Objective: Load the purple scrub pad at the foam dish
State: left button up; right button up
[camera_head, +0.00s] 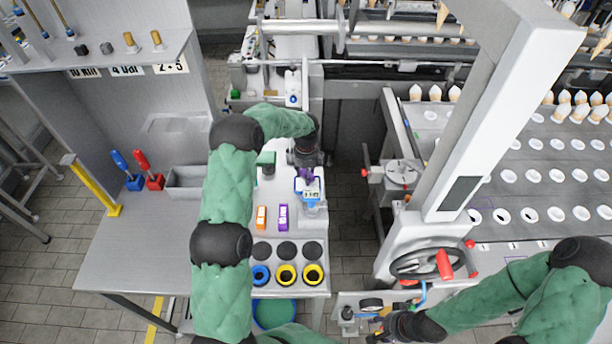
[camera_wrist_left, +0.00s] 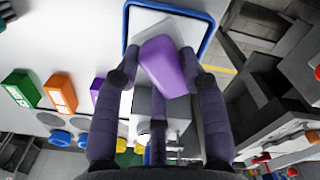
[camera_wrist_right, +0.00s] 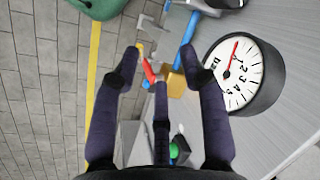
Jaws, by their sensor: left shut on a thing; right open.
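My left gripper (camera_wrist_left: 160,85) is shut on the purple scrub pad (camera_wrist_left: 168,65). The pad looks like a purple block, tilted between the fingers, in front of a white dish with a blue rim (camera_wrist_left: 208,42), which I take as the foam dish. Whether pad and dish touch cannot be told. In the head view the left gripper (camera_head: 306,160) is over the bench's right side, with the purple pad (camera_head: 304,174) partly hidden below it. My right gripper (camera_wrist_right: 155,65) is open and empty, at the lower right of the head view beside the machine front.
Orange (camera_head: 261,217) and purple (camera_head: 283,217) labelled blocks stand on the bench, with dark round wells and coloured rings (camera_head: 286,274) nearer me. A grey bin (camera_head: 184,180) and red and blue handled tools are left. A dial gauge (camera_wrist_right: 240,75) is close to the right gripper.

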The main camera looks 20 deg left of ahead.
pick_arm(q)
jog(key=shift+r+p, duration=1.15)
jog(key=shift+r, duration=1.1)
